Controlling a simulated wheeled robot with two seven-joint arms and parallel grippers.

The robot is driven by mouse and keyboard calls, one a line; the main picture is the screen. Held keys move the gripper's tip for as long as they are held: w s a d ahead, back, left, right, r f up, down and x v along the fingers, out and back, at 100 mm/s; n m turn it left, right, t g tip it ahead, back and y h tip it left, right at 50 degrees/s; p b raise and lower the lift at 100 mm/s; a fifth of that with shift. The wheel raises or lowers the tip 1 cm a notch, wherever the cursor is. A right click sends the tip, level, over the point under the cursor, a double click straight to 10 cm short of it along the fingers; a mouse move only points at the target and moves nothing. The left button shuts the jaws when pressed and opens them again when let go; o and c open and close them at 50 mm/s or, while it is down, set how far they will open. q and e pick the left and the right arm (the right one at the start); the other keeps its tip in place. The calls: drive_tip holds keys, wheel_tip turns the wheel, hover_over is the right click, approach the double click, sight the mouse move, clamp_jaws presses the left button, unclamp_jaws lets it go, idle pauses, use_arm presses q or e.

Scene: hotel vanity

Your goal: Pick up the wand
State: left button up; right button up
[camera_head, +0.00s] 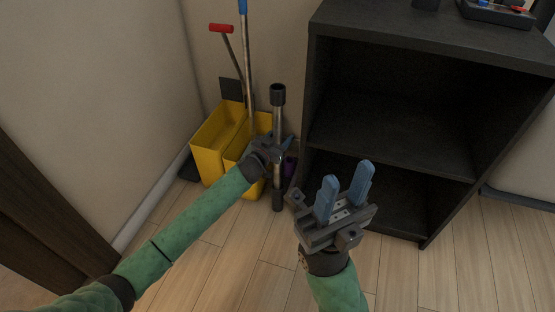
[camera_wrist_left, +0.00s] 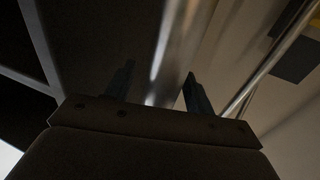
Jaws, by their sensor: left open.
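The wand (camera_head: 278,122) is an upright silver tube with a black collar at its top. It stands between the yellow bucket and the dark shelf unit. My left gripper (camera_head: 284,144) is at the wand's middle, partly hidden behind the tube and its own wrist. In the left wrist view a shiny tube, the wand (camera_wrist_left: 168,50), runs between the two spread fingers of my left gripper (camera_wrist_left: 159,74). Contact with the fingers cannot be told. My right gripper (camera_head: 348,178) is open and empty, with blue fingers pointing up in front of the shelf.
A yellow mop bucket (camera_head: 208,148) with a red-handled tool (camera_head: 221,28) and a blue-handled pole (camera_head: 243,40) stands against the wall behind my left arm. A dark shelf unit (camera_head: 400,115) with empty compartments is at right. The wooden floor (camera_head: 240,265) in front is clear.

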use_arm(q)
clamp_jaws()
drive_tip(key=shift+r, duration=0.1)
